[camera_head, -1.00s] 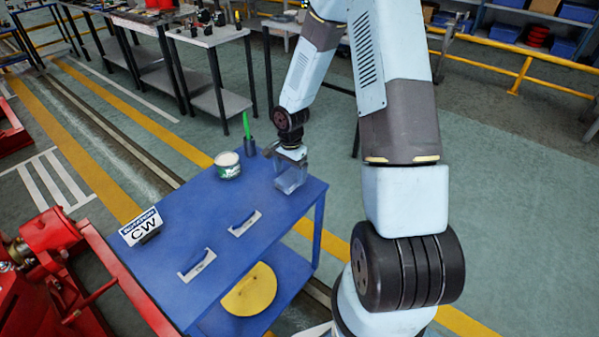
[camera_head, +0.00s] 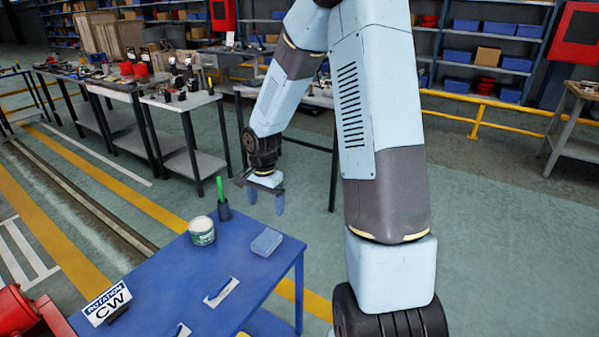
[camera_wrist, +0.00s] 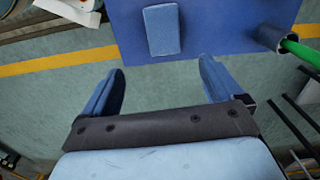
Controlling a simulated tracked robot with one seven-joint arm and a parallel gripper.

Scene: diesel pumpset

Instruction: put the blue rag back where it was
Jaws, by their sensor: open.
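The blue rag (camera_head: 266,242) is a folded light-blue pad lying flat on the blue table (camera_head: 180,275), near its far right corner. It also shows at the top of the wrist view (camera_wrist: 161,30), close to the table's edge. My gripper (camera_head: 266,203) is open and empty. It hangs above the table's far edge, apart from the rag. In the wrist view its two blue fingers (camera_wrist: 160,90) are spread wide over the green floor, with the rag beyond them.
A white-and-green tin (camera_head: 202,231) and a dark cup (camera_head: 224,212) with a green-handled tool stand left of the rag. Grey workbenches (camera_head: 180,100) stand behind. The table surface around the rag is clear.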

